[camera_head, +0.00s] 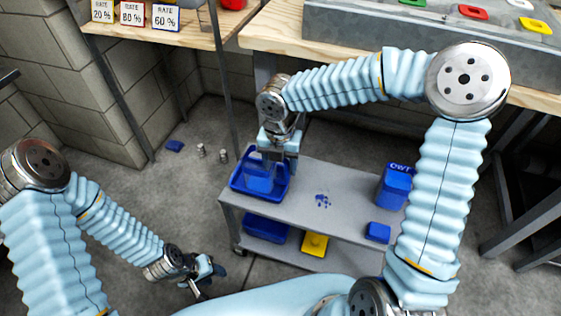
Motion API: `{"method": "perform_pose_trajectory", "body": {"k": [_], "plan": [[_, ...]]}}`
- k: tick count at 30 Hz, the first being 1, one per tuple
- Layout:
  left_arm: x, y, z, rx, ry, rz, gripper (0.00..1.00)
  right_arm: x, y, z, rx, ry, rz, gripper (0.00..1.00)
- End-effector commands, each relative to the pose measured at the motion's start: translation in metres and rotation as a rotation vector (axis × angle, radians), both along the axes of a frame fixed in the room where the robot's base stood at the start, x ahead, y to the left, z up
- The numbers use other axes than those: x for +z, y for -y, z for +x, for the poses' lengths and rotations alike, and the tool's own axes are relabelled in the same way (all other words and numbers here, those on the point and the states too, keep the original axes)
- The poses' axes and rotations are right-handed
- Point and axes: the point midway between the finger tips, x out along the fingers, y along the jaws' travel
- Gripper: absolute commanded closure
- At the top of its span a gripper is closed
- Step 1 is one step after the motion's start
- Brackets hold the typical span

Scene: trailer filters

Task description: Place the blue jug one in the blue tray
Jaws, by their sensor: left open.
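The blue tray (239,187) sits at the left end of the grey cart's top shelf. A blue jug-like container (258,179) is in or just above the tray, directly below my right gripper (276,163). The fingers are at its upper part and hide some of it; I cannot tell whether they grip it or whether it rests on the tray floor. My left gripper (207,276) is low at the bottom left, open and empty, away from the cart.
The lower shelf holds a blue bin (265,228) and a yellow item (315,243). A wooden bench stands behind. Small objects lie on the floor.

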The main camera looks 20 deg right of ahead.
Motion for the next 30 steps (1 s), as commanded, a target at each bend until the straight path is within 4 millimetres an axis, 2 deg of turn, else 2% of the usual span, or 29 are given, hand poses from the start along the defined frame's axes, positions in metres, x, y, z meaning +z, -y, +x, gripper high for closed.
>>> {"method": "perform_pose_trajectory", "body": {"k": [1, 3, 11, 14, 17, 27, 30], "plan": [[0.000, 0.000, 0.000, 0.000, 0.000, 0.000, 0.57, 0.000, 0.000, 0.000, 0.000, 0.000, 0.000, 0.32], [0.000, 0.000, 0.000, 0.000, 0.000, 0.000, 0.57, 0.000, 0.000, 0.000, 0.000, 0.000, 0.000, 0.22], [0.001, 0.000, 0.000, 0.000, 0.000, 0.000, 0.57, 0.001, 0.000, 0.000, 0.000, 0.000, 0.000, 0.22], [0.003, 0.000, 0.000, 0.000, 0.000, 0.000, 0.57, 0.008, 0.000, 0.000, 0.000, 0.001, 0.000, 0.22], [0.005, 0.000, 0.000, -0.001, 0.000, 0.000, 0.57, 0.023, 0.000, 0.001, -0.001, 0.004, -0.001, 0.22], [0.014, 0.001, 0.000, -0.002, 0.000, -0.001, 0.57, 0.099, -0.002, 0.002, 0.000, 0.004, 0.000, 0.22], [0.015, 0.001, 0.000, -0.002, 0.000, -0.002, 0.57, 0.113, -0.002, 0.003, -0.002, 0.002, 0.000, 0.22]]}}
